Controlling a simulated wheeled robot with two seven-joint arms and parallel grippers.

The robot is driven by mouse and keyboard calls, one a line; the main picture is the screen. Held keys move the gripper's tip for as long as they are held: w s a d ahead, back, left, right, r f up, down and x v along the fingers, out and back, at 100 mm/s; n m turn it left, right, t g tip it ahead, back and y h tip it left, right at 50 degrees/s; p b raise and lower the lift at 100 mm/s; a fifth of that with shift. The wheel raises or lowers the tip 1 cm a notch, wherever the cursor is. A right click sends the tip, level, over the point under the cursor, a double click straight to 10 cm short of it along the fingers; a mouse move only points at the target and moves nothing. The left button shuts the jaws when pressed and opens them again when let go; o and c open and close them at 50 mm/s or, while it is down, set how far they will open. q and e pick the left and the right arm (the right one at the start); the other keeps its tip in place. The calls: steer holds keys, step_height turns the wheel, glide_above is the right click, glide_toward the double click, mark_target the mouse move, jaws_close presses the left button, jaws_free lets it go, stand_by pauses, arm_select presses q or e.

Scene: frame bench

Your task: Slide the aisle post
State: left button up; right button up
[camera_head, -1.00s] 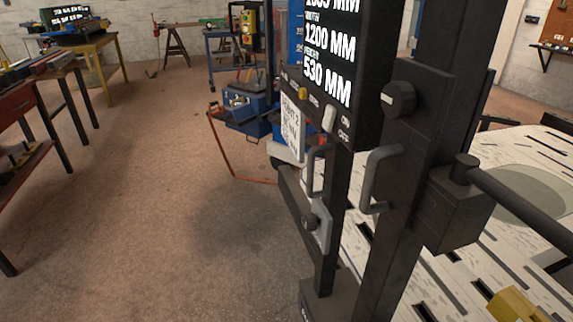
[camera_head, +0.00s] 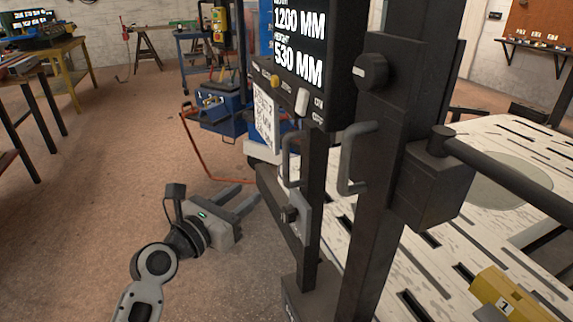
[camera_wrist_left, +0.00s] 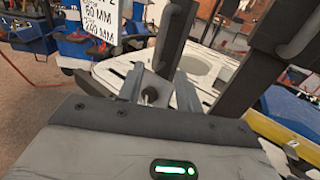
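Two dark upright posts stand at the bench: one under the display (camera_head: 314,165), with a grey handle (camera_head: 289,160), and a thicker one (camera_head: 372,225) in front with its own grey handle (camera_head: 350,160). I cannot tell which is the aisle post. A knob on a grey plate (camera_head: 300,222) sits low beside the thinner post. My left gripper (camera_head: 246,196) is open and empty, left of the posts and apart from them. In the left wrist view its fingers (camera_wrist_left: 158,88) are spread, with the knob (camera_wrist_left: 150,96) seen between them. My right gripper is not in view.
The slotted bench top (camera_head: 455,240) spreads to the right, with a yellow block (camera_head: 502,292) on it. A dark bar (camera_head: 500,170) juts right from the thicker post.

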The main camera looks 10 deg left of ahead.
mark_target(284, 164)
arm_select(q)
steer(key=b+x, duration=0.2)
steer(key=x, duration=1.3)
steer(key=shift+w+d, duration=0.15)
steer(key=shift+w, duration=0.1)
jaws_close()
